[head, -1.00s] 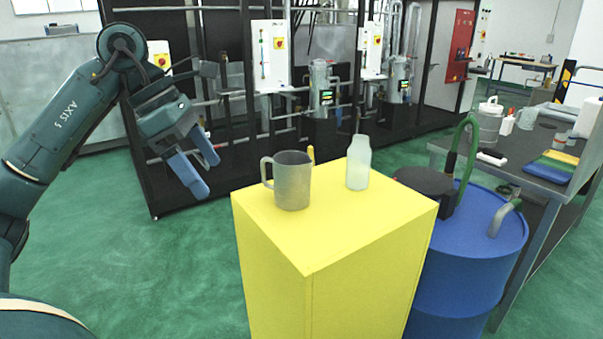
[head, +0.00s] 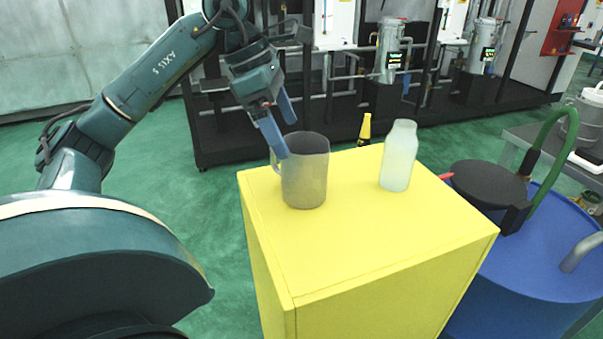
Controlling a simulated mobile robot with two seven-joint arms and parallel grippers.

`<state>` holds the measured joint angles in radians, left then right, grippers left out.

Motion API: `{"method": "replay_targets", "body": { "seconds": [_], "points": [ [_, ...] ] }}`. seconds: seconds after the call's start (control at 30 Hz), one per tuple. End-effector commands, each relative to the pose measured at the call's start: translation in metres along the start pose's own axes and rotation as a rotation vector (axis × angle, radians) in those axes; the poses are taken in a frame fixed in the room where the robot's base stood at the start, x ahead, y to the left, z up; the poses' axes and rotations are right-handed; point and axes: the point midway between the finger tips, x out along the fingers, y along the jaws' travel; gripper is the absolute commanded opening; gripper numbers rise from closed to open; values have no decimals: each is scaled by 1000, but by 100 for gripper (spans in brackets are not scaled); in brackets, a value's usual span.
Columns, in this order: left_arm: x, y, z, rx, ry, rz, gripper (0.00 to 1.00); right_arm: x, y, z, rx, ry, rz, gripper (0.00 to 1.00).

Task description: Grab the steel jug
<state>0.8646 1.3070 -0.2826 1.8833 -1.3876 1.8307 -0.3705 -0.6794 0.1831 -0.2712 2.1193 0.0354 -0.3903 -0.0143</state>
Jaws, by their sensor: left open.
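The grey steel jug (head: 305,172) stands upright on top of the yellow cabinet (head: 350,235), near its left back edge. Its handle is on its left side and is partly covered by a blue finger. My left gripper (head: 281,128) is open, with its two blue fingers pointing down at the jug's upper left. One finger is in front of the handle and near the rim; I cannot tell whether it touches. The other finger is behind, above the rim. My right gripper is not in view.
A pale translucent bottle (head: 399,156) stands right of the jug, with a small yellow-and-black item (head: 365,129) behind it. A blue drum (head: 535,265) with a black lid-like disc (head: 488,185) and green hose is at the right. The cabinet's front top is clear.

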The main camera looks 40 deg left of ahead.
Motion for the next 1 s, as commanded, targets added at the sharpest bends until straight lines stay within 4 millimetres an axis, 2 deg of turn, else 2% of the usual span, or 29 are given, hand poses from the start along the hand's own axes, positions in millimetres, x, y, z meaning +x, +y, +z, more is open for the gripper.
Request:
{"method": "replay_targets", "body": {
  "seconds": [0.1,0.27,0.5,0.6,0.87,1.0],
  "points": [
    [16,0,0,-1,1,-2,98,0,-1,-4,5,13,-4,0],
    [25,0,1,0,0,-2,98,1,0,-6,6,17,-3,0],
    [60,-2,4,1,1,-4,98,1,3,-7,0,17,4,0],
    [69,-2,4,1,0,-3,98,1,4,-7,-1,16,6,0],
    [72,-2,4,1,-2,1,98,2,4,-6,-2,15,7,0],
    [72,-2,4,1,-2,0,88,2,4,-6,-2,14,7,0]
  ]
}}
